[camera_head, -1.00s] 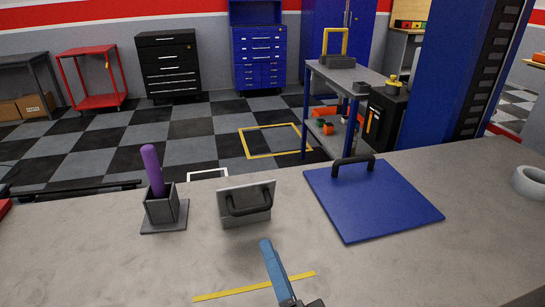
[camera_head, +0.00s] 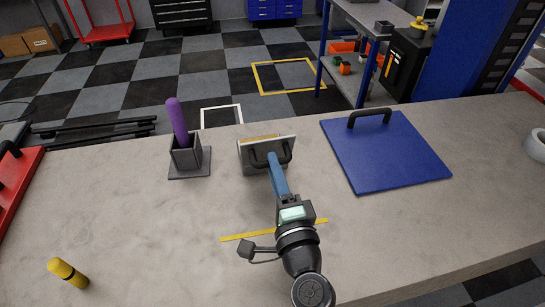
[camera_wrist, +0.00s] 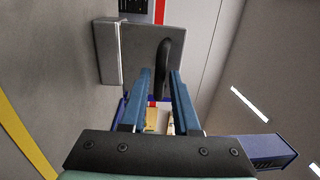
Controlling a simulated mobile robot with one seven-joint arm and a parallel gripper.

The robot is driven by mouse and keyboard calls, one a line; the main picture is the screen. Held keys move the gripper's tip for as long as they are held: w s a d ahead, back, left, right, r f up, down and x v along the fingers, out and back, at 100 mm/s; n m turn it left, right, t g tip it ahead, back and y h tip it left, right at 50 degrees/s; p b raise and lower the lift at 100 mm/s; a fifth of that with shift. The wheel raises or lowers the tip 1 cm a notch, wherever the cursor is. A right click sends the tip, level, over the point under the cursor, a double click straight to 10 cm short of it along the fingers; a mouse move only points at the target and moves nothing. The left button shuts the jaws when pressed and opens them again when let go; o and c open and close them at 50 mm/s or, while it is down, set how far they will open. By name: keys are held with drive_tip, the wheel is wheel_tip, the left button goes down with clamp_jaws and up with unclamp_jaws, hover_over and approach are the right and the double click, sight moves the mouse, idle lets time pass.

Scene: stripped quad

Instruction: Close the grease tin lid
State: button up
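The grease tin (camera_wrist: 108,52) is a small grey box on the workbench; in the wrist view it shows as a pale block beside the lid. Its grey lid (camera_head: 248,151) stands raised, with a black bar handle (camera_head: 286,152) on the face toward me. Yellow shows along the top behind the lid in the head view. My gripper (camera_head: 271,160) has blue fingers that reach the handle from the front. In the wrist view the fingers (camera_wrist: 160,76) are apart, and the black handle lies between or just beyond their tips. Contact is not clear.
A holder (camera_head: 188,157) with a purple-handled tool stands left of the tin. A blue plate (camera_head: 385,155) with a black handle lies to the right. Yellow tape (camera_head: 240,236) crosses the workbench (camera_head: 150,225). A yellow-black cylinder (camera_head: 68,272) lies front left.

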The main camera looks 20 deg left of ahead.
drive_tip(key=shift+x, duration=1.05)
clamp_jaws()
idle(0.7)
